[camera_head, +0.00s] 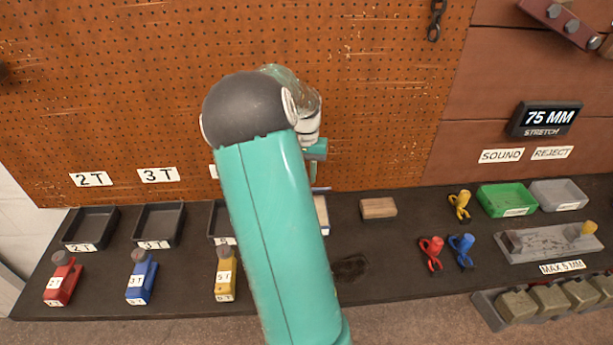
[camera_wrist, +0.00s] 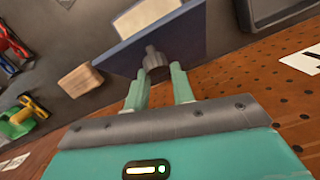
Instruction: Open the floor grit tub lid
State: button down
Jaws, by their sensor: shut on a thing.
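My gripper (camera_wrist: 157,80) has its two teal fingers closed around a grey knob (camera_wrist: 153,57) in the wrist view. The knob stands on a flat blue panel (camera_wrist: 188,38), which looks like a lid and shows tilted in that view. A pale cream piece (camera_wrist: 148,14) shows at the panel's far side. In the head view my arm covers most of this. Only a narrow cream strip with a blue edge (camera_head: 322,214) shows beside the arm, on the bench. No tub label is readable, and I cannot tell whether the panel is lifted.
A wooden block (camera_head: 378,208) lies just right on the dark bench (camera_head: 395,275). Red clippers (camera_head: 431,252), blue clippers (camera_head: 461,249) and yellow clippers (camera_head: 459,204) lie further right, near a green tray (camera_head: 507,199). Black trays (camera_head: 160,224) and colored tools stand left. A pegboard (camera_head: 150,90) rises behind.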

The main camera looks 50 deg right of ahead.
jog(key=shift+w+a, duration=0.15)
jog(key=shift+w, duration=0.3)
jog(key=c, duration=1.2)
grip_release()
jog(key=shift+w+a, duration=0.1)
jog(key=shift+s, duration=0.25)
jog(key=shift+s, duration=0.1)
